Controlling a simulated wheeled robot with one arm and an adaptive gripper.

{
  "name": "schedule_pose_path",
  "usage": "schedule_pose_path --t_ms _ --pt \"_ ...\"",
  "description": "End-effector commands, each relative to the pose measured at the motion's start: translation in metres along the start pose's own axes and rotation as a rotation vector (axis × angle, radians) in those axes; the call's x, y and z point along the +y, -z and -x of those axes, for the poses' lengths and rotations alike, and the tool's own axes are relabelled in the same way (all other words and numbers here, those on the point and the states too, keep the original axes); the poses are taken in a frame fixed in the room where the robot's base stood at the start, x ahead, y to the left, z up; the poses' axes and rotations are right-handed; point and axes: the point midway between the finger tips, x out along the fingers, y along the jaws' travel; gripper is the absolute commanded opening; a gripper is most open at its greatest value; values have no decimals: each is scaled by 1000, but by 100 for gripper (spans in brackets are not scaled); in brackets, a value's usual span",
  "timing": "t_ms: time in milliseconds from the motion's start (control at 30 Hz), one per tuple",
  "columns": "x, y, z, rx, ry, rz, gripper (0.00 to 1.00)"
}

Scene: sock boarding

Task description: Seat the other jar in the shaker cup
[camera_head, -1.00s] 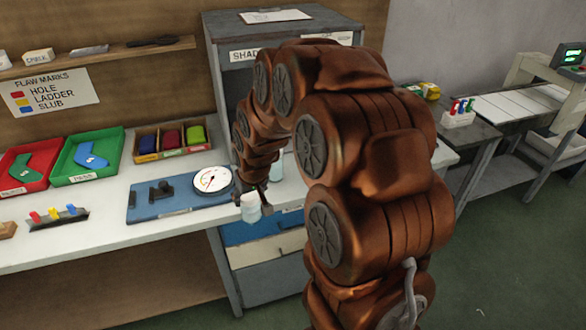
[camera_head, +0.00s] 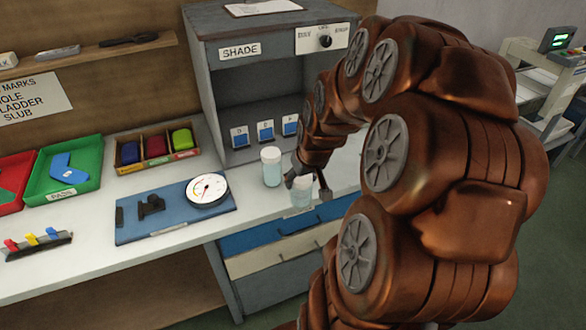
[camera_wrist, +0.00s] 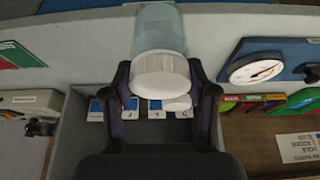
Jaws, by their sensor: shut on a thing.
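My gripper (camera_head: 308,184) is shut on a jar with a pale blue body (camera_head: 302,194), held over the bench's front edge. In the wrist view the jar's white lid (camera_wrist: 161,76) sits between the two fingers, with its pale body beyond. A second jar (camera_head: 271,167), with a white lid and pale blue contents, stands upright on the bench just left of and behind the held one. I cannot pick out a shaker cup in either view.
A grey shade cabinet (camera_head: 225,80) with blue-marked cards inside stands behind the jars. A blue mat (camera_head: 135,232) with a round dial gauge (camera_head: 207,189) lies to the left. A green tray (camera_head: 90,190) is further left. A machine with a green display (camera_head: 560,38) stands far right.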

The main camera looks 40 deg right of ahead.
Motion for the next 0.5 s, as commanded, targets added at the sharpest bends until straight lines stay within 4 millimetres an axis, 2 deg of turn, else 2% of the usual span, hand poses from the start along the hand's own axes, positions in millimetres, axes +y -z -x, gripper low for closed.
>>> schedule_pose_path --t_ms 500 --pt "18 51 -25 -1 2 4 0"
